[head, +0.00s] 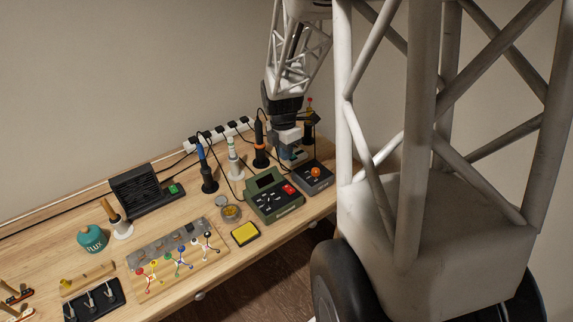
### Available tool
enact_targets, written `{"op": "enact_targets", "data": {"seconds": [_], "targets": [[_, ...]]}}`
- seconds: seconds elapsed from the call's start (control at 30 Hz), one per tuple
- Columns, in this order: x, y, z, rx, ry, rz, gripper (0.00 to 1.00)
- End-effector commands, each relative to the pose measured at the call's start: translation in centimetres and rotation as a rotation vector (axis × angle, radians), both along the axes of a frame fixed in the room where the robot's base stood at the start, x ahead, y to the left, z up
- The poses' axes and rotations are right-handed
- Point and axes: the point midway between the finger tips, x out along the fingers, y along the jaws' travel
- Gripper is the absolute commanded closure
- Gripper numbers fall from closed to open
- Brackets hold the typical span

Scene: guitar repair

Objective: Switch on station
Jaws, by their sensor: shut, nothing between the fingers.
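A green station (265,207) stands on the bench toward its right end, with a dark display, several small buttons and a red switch (290,189). A smaller dark grey unit (314,182) with an orange knob (315,171) stands just right of it. The switch position of either unit is too small to tell. My gripper (293,160) points down behind these two units, apart from the red switch. It is shut and empty. Its fingertips are small and partly hidden in this view.
Soldering irons in stands (208,174) and a white power strip (219,134) line the back. A black fan box (139,190) with a green switch stands left. A yellow sponge (245,234), a small round tin (230,213) and a board with coloured clips (170,262) lie in front.

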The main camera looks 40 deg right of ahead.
Motion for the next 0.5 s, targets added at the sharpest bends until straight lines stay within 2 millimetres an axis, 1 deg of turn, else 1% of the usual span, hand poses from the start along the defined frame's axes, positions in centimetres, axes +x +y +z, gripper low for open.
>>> {"op": "enact_targets", "data": {"seconds": [0.03, 0.1, 0.2, 0.33, 0.5], "targets": [[0.1, 0.0, 0.7, -0.001, -0.002, 0.0, 1.0], [0.2, 0.0, 1.4, -0.001, -0.002, 0.0, 1.0], [0.4, 0.0, 2.2, -0.001, -0.002, 0.0, 1.0], [0.4, 0.0, 2.6, 0.0, -0.001, 0.0, 1.0], [0.4, 0.0, 2.7, 0.0, 0.0, 0.0, 1.0]]}}
